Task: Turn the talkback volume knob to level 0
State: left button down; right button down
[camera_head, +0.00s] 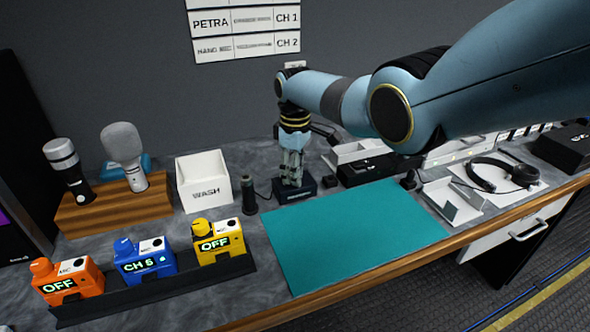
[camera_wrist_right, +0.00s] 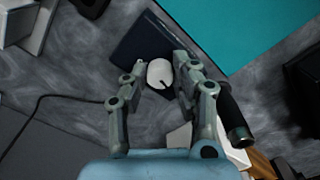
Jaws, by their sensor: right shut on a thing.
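The talkback box (camera_head: 297,190) is a small dark blue box standing on the grey counter behind the teal mat; it also shows in the wrist view (camera_wrist_right: 135,52). Its volume knob (camera_wrist_right: 160,73) is pale and round with a short dark mark, seen between my right fingertips in the wrist view. My right gripper (camera_head: 291,172) points down over the box and is shut on the knob, one finger on each side. The knob is hidden by the fingers in the head view, and I cannot read its level. My left gripper is not in view.
A dark cylinder (camera_head: 249,195) and a white WASH bin (camera_head: 205,180) stand left of the box. The teal mat (camera_head: 350,235) in front is clear. Orange, blue and yellow packs sit in a black rack (camera_head: 160,290). Headphones (camera_head: 497,173) lie at right.

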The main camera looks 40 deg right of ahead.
jog(key=shift+n, duration=1)
jog(key=c, duration=1.1)
grip_release()
jog(key=shift+o, duration=0.2)
notch_tip(320, 180, up, 12)
